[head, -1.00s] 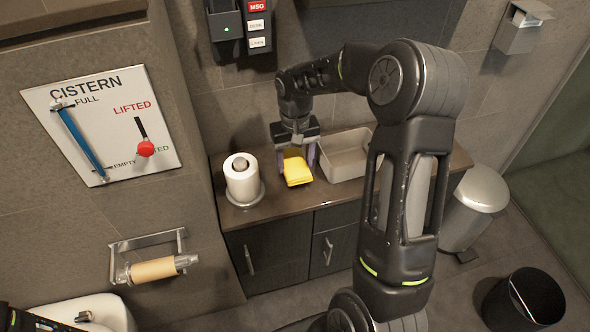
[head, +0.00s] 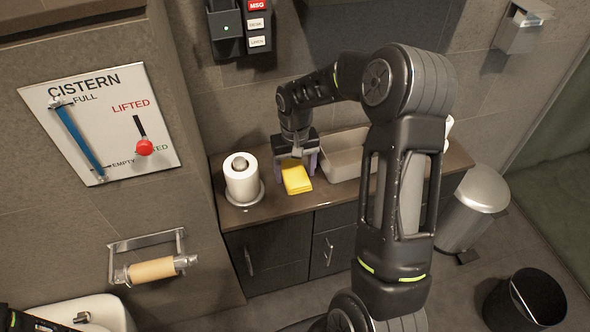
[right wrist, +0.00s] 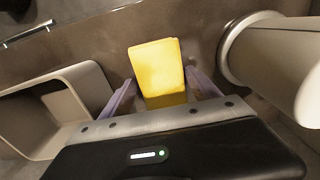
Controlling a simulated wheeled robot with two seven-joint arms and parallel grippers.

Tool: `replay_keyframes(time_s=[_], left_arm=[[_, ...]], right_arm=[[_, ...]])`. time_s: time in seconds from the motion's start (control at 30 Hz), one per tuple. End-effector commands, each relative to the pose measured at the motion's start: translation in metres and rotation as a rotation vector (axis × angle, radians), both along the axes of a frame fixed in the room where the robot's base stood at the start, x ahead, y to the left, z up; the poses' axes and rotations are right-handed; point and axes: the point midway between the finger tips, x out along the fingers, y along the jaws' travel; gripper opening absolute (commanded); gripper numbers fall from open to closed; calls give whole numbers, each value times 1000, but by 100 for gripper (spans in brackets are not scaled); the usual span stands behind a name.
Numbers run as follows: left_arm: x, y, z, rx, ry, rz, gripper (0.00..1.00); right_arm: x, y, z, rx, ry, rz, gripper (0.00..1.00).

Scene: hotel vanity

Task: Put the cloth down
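The folded yellow cloth (head: 297,179) is at the counter (head: 232,218), between the toilet roll and the grey tray. My right gripper (head: 296,168) points down with its purple fingers on either side of the cloth. In the right wrist view, the cloth (right wrist: 156,68) lies between the fingertips (right wrist: 160,77), which appear to grip its edges. I cannot tell whether its underside touches the counter. My left gripper is not clearly in view; only a dark piece of my left arm shows at the bottom left corner.
A white toilet roll (head: 241,182) on a stand is close left of the cloth. A grey open tray (head: 343,160) is close on the right. The counter's front edge is just below the cloth. A steel bin (head: 473,205) and a black bin (head: 525,305) stand on the floor.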

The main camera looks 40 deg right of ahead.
Motion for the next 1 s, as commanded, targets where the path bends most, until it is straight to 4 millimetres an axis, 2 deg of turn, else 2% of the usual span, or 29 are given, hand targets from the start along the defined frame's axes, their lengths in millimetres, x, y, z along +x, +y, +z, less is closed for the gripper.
replay_keyframes(time_s=[0.1, 0.47, 0.67, 1.0], left_arm=[[0, 0, 0, 0, 0, 0, 20], [0, 0, 3, 0, 0, 0, 20], [0, 0, 7, 0, 0, 0, 20], [0, 0, 15, 0, 0, 0, 20]], right_arm=[[0, 0, 0, 0, 0, 0, 80], [0, 0, 7, 0, -1, 0, 80], [1, 0, 35, -1, -4, 0, 80], [1, 0, 104, -1, -3, 0, 80]])
